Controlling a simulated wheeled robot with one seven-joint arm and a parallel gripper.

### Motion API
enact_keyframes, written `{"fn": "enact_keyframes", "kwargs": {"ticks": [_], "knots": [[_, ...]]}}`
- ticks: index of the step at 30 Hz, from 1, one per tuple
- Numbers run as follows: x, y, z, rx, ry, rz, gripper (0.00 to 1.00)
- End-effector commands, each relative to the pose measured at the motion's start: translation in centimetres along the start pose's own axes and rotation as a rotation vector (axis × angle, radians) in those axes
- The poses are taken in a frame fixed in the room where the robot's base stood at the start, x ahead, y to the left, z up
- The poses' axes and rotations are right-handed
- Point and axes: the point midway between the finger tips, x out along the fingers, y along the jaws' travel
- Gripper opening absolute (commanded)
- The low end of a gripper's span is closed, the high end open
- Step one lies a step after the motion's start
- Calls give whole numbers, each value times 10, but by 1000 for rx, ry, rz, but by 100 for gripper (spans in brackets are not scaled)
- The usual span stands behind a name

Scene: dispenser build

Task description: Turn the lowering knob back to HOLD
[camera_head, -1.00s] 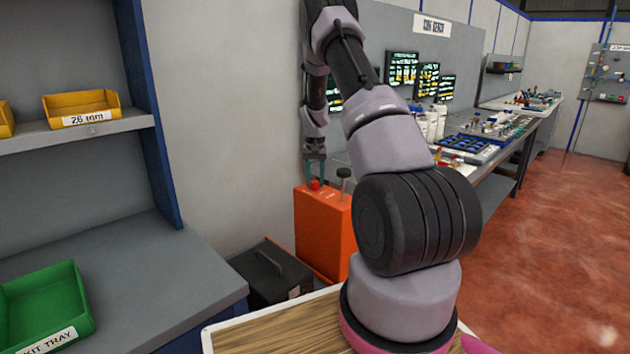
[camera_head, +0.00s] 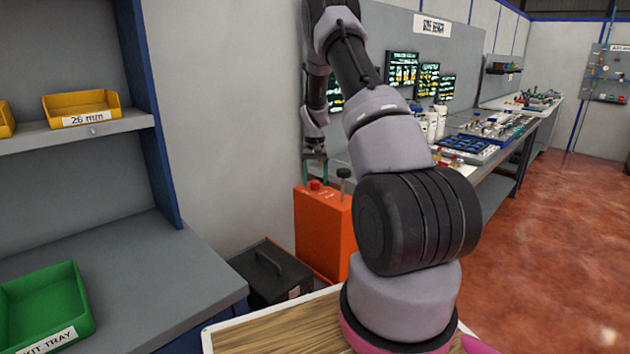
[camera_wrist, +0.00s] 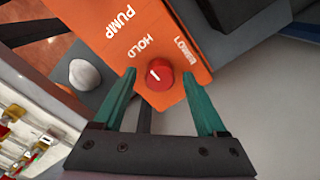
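The orange box (camera_head: 322,235) stands on the floor side of the bench, with a red knob (camera_head: 315,185) on its top. In the wrist view the red knob (camera_wrist: 161,67) has a white pointer mark slanting to the upper left, on the side of the HOLD label (camera_wrist: 141,48). The LOWER label (camera_wrist: 187,52) is to its upper right, PUMP (camera_wrist: 119,22) farther left. My gripper (camera_wrist: 159,75) is open, with its green fingers on either side of the knob and gaps visible. It also shows in the head view (camera_head: 315,176).
A dark-topped post (camera_head: 343,180) stands beside the knob; its rounded grey top (camera_wrist: 84,75) shows in the wrist view. A black case (camera_head: 270,272) sits left of the box. The wall is close behind; a bench (camera_head: 510,150) runs off to the right.

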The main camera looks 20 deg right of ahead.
Motion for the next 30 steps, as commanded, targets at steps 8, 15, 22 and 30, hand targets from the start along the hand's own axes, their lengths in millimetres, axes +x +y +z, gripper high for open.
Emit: {"fn": "enact_keyframes", "kwargs": {"ticks": [8, 15, 22, 30], "knots": [[-8, 0, 0, 0, 1, 0, 74], [-54, 0, -1, 0, 3, -1, 74], [-94, 0, 0, 0, 2, -1, 74], [-108, 0, 0, 0, 0, 0, 74]]}}
